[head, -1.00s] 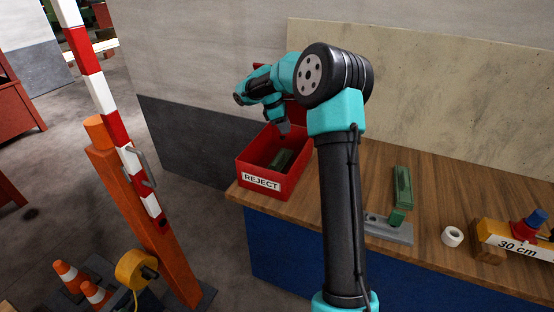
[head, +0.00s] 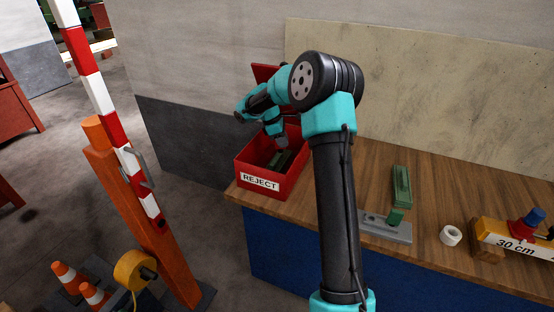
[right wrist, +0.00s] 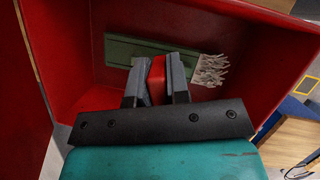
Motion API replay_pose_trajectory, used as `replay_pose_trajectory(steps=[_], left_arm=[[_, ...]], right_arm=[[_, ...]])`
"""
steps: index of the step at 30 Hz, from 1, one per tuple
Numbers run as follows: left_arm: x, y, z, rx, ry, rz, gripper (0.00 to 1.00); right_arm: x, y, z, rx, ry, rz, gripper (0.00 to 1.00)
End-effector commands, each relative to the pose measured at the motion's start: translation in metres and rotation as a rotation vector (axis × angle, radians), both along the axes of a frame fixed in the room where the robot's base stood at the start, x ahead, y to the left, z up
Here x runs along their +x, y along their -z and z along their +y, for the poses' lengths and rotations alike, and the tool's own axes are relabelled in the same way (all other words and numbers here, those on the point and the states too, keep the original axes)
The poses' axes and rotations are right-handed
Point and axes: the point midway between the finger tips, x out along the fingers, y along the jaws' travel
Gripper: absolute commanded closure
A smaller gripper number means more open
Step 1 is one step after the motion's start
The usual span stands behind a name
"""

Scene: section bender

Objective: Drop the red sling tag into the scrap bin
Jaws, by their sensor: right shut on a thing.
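My right gripper (head: 282,142) is over the red bin marked REJECT (head: 261,181), its fingers pointing down into the opening. In the right wrist view the gripper (right wrist: 157,82) is shut on a red piece, the red sling tag (right wrist: 157,78), which shows between the two fingers. The inside of the red bin (right wrist: 270,75) surrounds it in that view. A green brush-like thing with pale bristles (right wrist: 211,70) lies in the bin below the fingers. In the head view the tag is hidden. My left gripper is not in view.
The bin stands at the left end of a wooden bench (head: 350,180) against the wall. To its right are a green block (head: 402,185), a grey plate (head: 388,228), a white roll (head: 451,235) and a yellow 30 cm block (head: 505,242). An orange post (head: 140,220) stands left of the bench.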

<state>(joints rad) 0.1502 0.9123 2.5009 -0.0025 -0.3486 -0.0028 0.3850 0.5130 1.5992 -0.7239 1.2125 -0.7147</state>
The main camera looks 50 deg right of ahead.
Motion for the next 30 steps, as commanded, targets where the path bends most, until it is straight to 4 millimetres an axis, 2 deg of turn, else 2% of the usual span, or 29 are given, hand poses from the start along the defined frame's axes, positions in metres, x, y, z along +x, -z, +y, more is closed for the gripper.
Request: replay_pose_trajectory(steps=[2, 3, 12, 23, 30], left_arm=[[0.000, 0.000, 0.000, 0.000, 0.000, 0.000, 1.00], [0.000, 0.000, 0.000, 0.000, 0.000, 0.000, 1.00], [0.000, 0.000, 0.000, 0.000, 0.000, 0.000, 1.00], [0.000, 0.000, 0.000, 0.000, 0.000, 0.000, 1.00], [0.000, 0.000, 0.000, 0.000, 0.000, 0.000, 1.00]], right_arm=[[0.000, 0.000, 0.000, 0.000, 0.000, 0.000, 1.00], [0.000, 0.000, 0.000, 0.000, 0.000, 0.000, 0.83], [0.000, 0.000, 0.000, 0.000, 0.000, 0.000, 0.54], [0.002, -0.004, 0.001, 0.000, 0.000, -0.001, 0.54], [0.010, -0.031, 0.009, 0.000, -0.002, -0.002, 0.54]])
